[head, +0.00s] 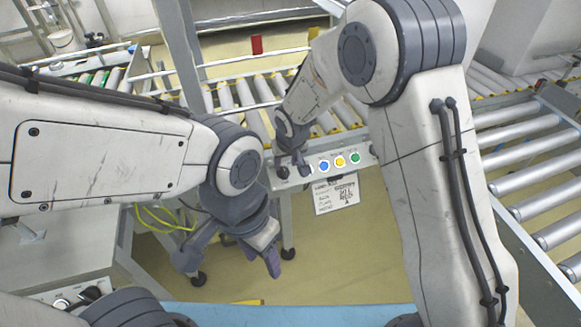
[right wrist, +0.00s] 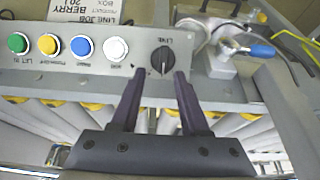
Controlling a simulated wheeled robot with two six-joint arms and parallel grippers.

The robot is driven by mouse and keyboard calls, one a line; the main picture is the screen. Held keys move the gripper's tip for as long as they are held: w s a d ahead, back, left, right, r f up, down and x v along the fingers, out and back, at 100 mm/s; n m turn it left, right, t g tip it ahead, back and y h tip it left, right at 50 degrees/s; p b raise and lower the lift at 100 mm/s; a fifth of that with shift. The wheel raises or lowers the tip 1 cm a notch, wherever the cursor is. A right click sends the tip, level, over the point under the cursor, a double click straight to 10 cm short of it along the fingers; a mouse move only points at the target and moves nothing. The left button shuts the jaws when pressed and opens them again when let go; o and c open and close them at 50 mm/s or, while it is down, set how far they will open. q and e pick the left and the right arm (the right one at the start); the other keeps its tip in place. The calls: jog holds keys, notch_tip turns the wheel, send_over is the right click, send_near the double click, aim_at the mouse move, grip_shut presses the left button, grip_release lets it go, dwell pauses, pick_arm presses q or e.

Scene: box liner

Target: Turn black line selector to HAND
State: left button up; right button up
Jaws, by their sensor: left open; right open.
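The black line selector (right wrist: 162,59) is a round knob on the grey control panel (right wrist: 205,88), beside the upside-down word LINE in the right wrist view. A pale mark on it seems to point down the picture; its position label is too small to read. My right gripper (right wrist: 160,76) is open, its two dark fingers on either side of the knob, with no clear contact seen. In the head view my right gripper (head: 293,163) is at the left end of the panel, partly hiding the selector. My left gripper (head: 230,262) is open and empty, low in front of the conveyor.
White (right wrist: 115,49), blue (right wrist: 82,46), yellow (right wrist: 48,44) and green (right wrist: 18,43) buttons line the panel beside the selector. A blue-handled fitting (right wrist: 258,51) is on its other side. A paper sign (head: 335,194) hangs below the panel. Roller conveyors (head: 520,170) lie behind and right.

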jog(key=shift+x, duration=0.95)
jog(key=shift+c, duration=0.3)
grip_shut()
jog(key=shift+d, duration=0.2)
jog(key=shift+a+f+n+b, duration=0.1)
jog(key=shift+a+n+b, duration=0.05)
jog(key=shift+n+b, duration=0.45)
dwell(1.0)
jog(key=shift+o, duration=0.3)
grip_release()
jog(key=shift+a, duration=0.1)
